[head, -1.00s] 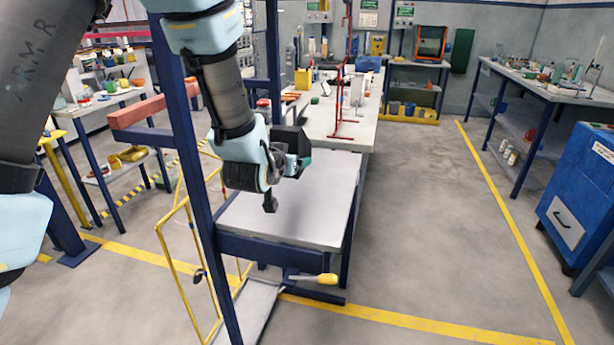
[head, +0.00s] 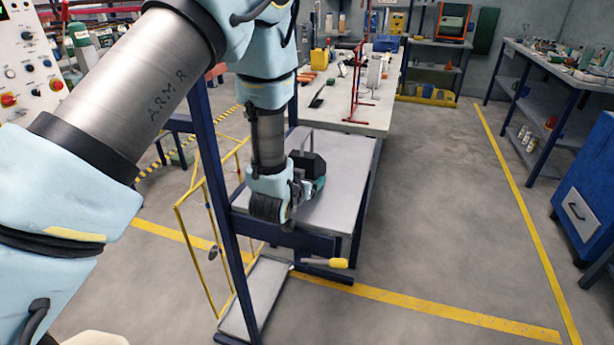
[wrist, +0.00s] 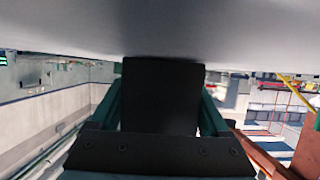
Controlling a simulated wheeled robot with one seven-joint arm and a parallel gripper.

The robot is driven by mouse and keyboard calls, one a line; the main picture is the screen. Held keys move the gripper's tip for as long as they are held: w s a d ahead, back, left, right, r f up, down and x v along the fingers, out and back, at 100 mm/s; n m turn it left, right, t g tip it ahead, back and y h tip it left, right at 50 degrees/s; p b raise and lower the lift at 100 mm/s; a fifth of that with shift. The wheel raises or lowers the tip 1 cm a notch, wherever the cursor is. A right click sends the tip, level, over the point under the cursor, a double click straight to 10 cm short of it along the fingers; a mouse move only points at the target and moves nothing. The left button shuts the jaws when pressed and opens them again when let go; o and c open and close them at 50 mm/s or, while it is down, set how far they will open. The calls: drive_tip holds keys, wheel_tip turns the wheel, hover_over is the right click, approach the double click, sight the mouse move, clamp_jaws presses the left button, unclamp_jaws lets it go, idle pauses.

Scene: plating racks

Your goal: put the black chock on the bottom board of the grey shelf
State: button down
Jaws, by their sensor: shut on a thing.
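My gripper (head: 316,186) is shut on the black chock (head: 310,164), low over the grey upper board (head: 350,160) of a blue-framed shelf. In the wrist view, the chock (wrist: 160,95) is a dark block between the two green fingers (wrist: 160,108). Its far end is close to a pale surface, with a dark shadow beside it; I cannot tell whether they touch. The grey bottom board (head: 262,290) shows near the floor, bare in its visible part. My arm and the shelf frame hide the rest of it.
A blue post (head: 222,200) stands left of my gripper, beside a yellow frame (head: 193,240). A yellow-handled tool (head: 325,262) is at the shelf's lower front. A red stand (head: 357,100) is on the bench behind. The floor to the right is clear.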

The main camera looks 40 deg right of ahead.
drive_tip(key=shift+f, duration=0.15)
unclamp_jaws()
